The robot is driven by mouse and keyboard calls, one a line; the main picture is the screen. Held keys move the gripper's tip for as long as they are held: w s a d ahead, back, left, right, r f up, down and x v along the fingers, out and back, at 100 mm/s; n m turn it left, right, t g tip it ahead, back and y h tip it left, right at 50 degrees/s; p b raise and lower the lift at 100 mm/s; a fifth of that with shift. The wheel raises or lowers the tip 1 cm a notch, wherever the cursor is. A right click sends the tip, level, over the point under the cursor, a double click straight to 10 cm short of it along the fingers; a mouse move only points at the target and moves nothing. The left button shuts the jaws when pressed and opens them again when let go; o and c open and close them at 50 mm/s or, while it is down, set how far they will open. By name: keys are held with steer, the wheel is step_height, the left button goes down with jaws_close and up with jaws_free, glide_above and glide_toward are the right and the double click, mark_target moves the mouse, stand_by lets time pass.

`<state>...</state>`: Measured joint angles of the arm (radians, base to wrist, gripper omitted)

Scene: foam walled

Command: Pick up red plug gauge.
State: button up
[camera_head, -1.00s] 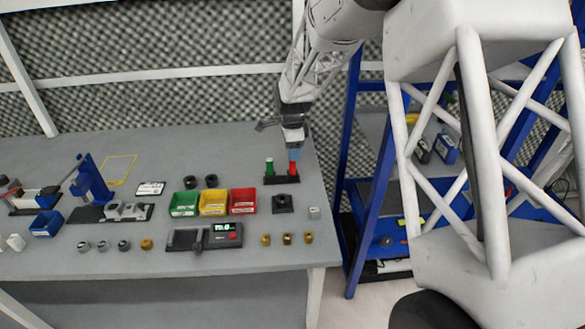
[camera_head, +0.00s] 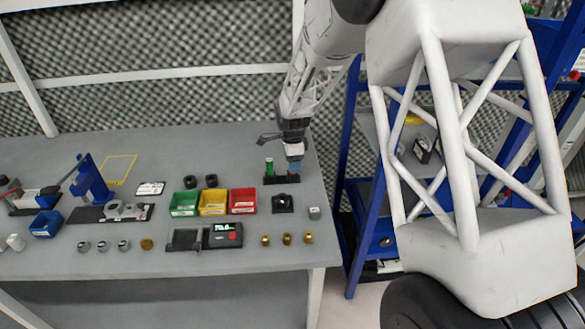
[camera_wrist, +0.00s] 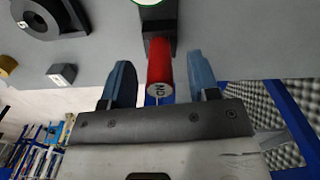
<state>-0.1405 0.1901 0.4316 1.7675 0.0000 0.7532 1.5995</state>
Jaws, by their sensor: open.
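The red plug gauge (camera_wrist: 159,66) stands in a black holder (camera_wrist: 174,40) in the wrist view, its end marked with dark letters. My gripper (camera_wrist: 160,80) is open, with one blue-grey finger on each side of the gauge and a visible gap to each. In the head view my gripper (camera_head: 294,164) is low over the right end of the holder (camera_head: 281,180) and hides the red gauge. A green plug gauge (camera_head: 269,166) stands upright at the holder's left end. Its green edge (camera_wrist: 150,2) shows at the top of the wrist view.
Green (camera_head: 184,204), yellow (camera_head: 213,203) and red (camera_head: 243,201) bins stand left of the holder. A black block with a bore (camera_head: 283,203) and several brass pieces (camera_head: 287,239) lie in front of it. The table's right edge is close by.

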steer(key=shift+f, duration=0.8)
jaws_close()
steer(key=shift+r, duration=0.15)
steer(key=shift+r, duration=1.4)
steer(key=shift+s+r, duration=0.2)
steer(key=shift+r, duration=0.1)
steer(key=s+d+r, duration=0.1)
steer(key=s+d, duration=0.1)
steer(key=s, duration=1.3)
steer(key=shift+s+r, duration=0.15)
steer(key=shift+s, duration=0.05)
steer(key=shift+d, duration=0.1)
